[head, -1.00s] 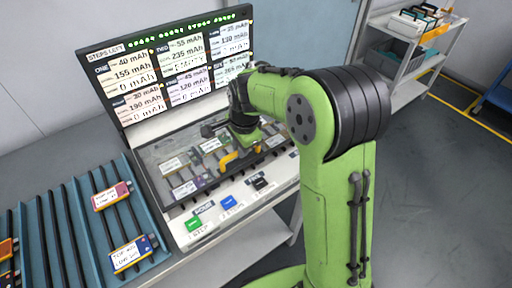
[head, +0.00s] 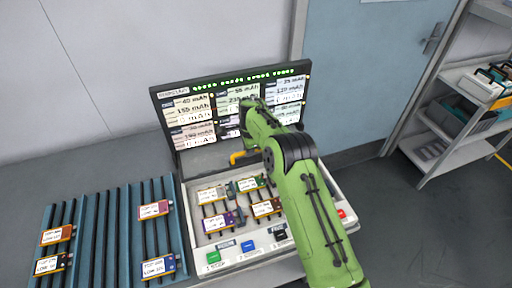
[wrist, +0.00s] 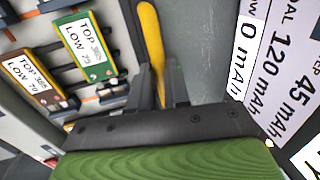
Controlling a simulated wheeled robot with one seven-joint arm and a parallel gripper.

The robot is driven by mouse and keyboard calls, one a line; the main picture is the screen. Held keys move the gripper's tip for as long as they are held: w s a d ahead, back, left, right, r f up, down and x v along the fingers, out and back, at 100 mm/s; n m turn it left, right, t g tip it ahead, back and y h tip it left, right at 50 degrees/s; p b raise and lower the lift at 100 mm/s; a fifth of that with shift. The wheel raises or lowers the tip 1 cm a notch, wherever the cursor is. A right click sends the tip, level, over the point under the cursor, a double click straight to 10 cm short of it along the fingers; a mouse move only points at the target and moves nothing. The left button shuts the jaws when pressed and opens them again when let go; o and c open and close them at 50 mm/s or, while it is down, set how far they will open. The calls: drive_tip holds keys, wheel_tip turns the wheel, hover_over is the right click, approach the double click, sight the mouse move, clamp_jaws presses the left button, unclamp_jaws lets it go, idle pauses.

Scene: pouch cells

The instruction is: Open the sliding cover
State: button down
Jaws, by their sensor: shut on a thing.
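The sliding cover (head: 205,158) is a grey see-through panel at the back of the white test tray, just under the display. Its yellow handle (head: 237,158) is at its front edge, partly behind my arm. In the wrist view the same yellow handle (wrist: 151,45) runs between the fingers of my gripper (wrist: 161,82), which is shut on it. The cover's pane (wrist: 210,50) lies to the right of the handle there. In the head view my arm hides the gripper. Several pouch cells lie uncovered in the tray, among them a green one (wrist: 85,45) and a brown one (wrist: 35,75).
The display (head: 190,108) stands behind the tray. Green (head: 212,257), blue and black buttons line the tray's front, with a red one (head: 341,214) at the right. A blue ribbed rack (head: 112,235) with several cells stands at the left. A shelf (head: 455,110) stands at the far right.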

idle(0.3)
drive_tip(key=c, duration=1.1)
unclamp_jaws()
wheel_tip(320, 180, up, 16)
drive_tip(key=s+p, duration=0.1)
drive_tip(key=s, duration=0.2)
drive_tip(key=shift+d+f, duration=0.25)
drive_tip(key=shift+d, duration=0.2)
drive_tip(key=shift+r, duration=0.1)
drive_tip(key=s+d+r+n+t+h, duration=0.1)
drive_tip(key=s+d+r+n, duration=0.3)
drive_tip(key=s+d+r, duration=0.35)
drive_tip(key=s+d+r+n+t, duration=0.1)
drive_tip(key=s+d+r+n, duration=0.3)
drive_tip(key=s+r, duration=0.5)
drive_tip(key=s+d+f+n, duration=0.2)
drive_tip(key=s+f+n, duration=0.1)
drive_tip(key=s, duration=0.7)
drive_tip(key=s+d+f+n+t, duration=0.1)
drive_tip(key=s+d+f+n, duration=0.1)
drive_tip(key=s, duration=0.9)
drive_tip(key=shift+s+d+f+n+t, duration=0.15)
drive_tip(key=shift+f+n+t, duration=0.15)
drive_tip(key=shift+f+n, duration=0.4)
